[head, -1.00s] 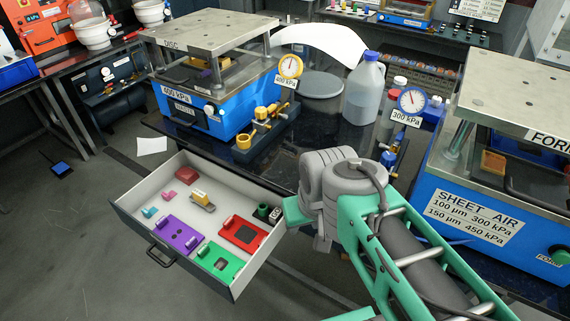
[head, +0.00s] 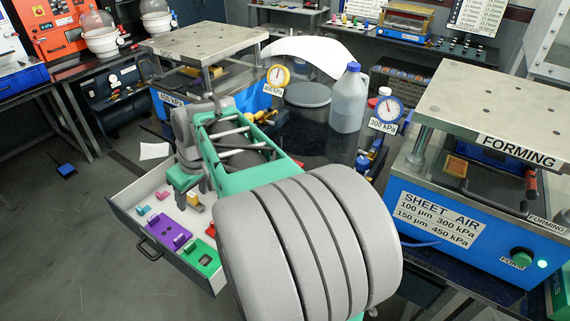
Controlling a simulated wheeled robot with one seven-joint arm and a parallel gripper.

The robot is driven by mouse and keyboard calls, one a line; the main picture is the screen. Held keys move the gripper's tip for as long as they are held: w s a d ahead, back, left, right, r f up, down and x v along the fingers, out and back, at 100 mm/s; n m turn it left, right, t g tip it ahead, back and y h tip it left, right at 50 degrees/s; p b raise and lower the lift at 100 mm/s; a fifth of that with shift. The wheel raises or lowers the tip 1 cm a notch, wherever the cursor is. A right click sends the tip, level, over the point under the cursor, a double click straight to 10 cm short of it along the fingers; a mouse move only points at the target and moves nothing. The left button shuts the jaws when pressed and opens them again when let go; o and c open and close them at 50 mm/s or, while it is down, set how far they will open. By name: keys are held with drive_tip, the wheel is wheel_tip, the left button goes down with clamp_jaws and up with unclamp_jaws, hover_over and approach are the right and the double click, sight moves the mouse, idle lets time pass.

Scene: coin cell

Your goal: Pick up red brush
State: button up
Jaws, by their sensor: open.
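My gripper (head: 186,198) points down over the open drawer (head: 125,208), near its back side. It is open, and its fingers are partly hidden by my own arm. A small dark red piece (head: 181,200) shows right at the fingers; I cannot tell whether it is the red brush, nor whether the fingers touch it. A yellow-topped piece (head: 195,203) lies just right of the fingers.
The drawer also holds a purple plate (head: 168,234), a green plate (head: 202,262) and small pink (head: 163,196) and teal (head: 143,210) pieces. The sheet press (head: 180,39) stands behind. My arm hides the drawer's right part.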

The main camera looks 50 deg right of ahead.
drive_tip(key=w+d, duration=0.2)
drive_tip(key=d, duration=0.9)
drive_tip(key=t+p, duration=0.2)
approach(294, 162)
drive_tip(key=shift+w+a+f, duration=0.3)
drive_tip(key=shift+w+f, duration=0.2)
drive_tip(key=shift+w, duration=0.05)
drive_tip(key=shift+w+a+f, duration=0.25)
drive_tip(key=shift+w+f, duration=0.25)
drive_tip(key=shift+s+d+f, duration=0.2)
drive_tip(key=shift+d+f, duration=0.2)
drive_tip(key=p+x, duration=0.2)
drive_tip(key=x, duration=0.5)
drive_tip(key=shift+d+f, duration=0.15)
drive_tip(key=shift+f, duration=0.05)
drive_tip(key=shift+c, duration=0.4)
clamp_jaws()
